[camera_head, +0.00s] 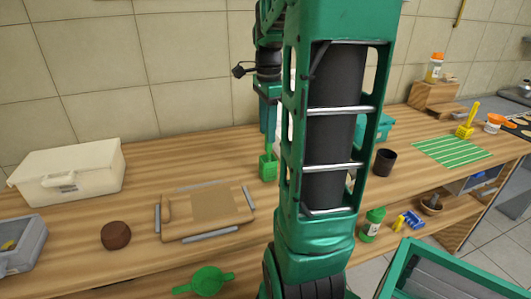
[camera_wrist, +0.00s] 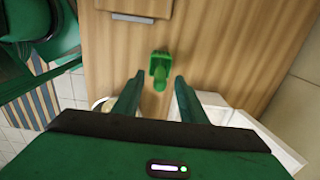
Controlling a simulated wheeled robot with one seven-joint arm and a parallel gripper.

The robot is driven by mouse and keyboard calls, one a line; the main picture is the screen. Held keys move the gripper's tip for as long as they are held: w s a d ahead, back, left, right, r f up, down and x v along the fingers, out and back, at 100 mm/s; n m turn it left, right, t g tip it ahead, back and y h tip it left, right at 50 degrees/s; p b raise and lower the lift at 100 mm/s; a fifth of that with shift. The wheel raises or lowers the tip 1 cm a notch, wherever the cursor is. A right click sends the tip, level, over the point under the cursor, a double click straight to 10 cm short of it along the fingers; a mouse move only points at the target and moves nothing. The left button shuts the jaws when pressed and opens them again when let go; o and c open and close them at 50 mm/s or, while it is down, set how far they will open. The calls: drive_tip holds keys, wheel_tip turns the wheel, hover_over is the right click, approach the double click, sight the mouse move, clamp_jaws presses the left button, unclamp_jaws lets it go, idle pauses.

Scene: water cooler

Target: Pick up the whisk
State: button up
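A green upright tool with a boxy, cage-like lower end and a thin handle, which looks like the whisk (camera_head: 268,167), stands on the wooden counter just left of my arm. In the wrist view the green tool (camera_wrist: 160,68) shows between and just beyond my fingertips. My gripper (camera_wrist: 158,76) is open, its two fingers apart with nothing clasped. In the head view my gripper (camera_head: 268,118) points down above the tool's handle, partly hidden by my arm. Contact between fingers and handle cannot be told. A similar yellow tool (camera_head: 466,122) stands far right.
A wooden board (camera_head: 235,211) with grey edge bars lies left of the tool. A cream box (camera_head: 70,173), a brown round object (camera_head: 116,235) and a grey bin (camera_head: 20,248) are further left. A dark cup (camera_head: 385,162) and green striped mat (camera_head: 450,150) lie right of my arm.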

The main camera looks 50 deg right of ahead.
sight(268, 151)
drive_tip(key=shift+d+f, duration=0.2)
drive_tip(key=shift+f, duration=2.45)
drive_tip(key=shift+c, duration=0.5)
clamp_jaws()
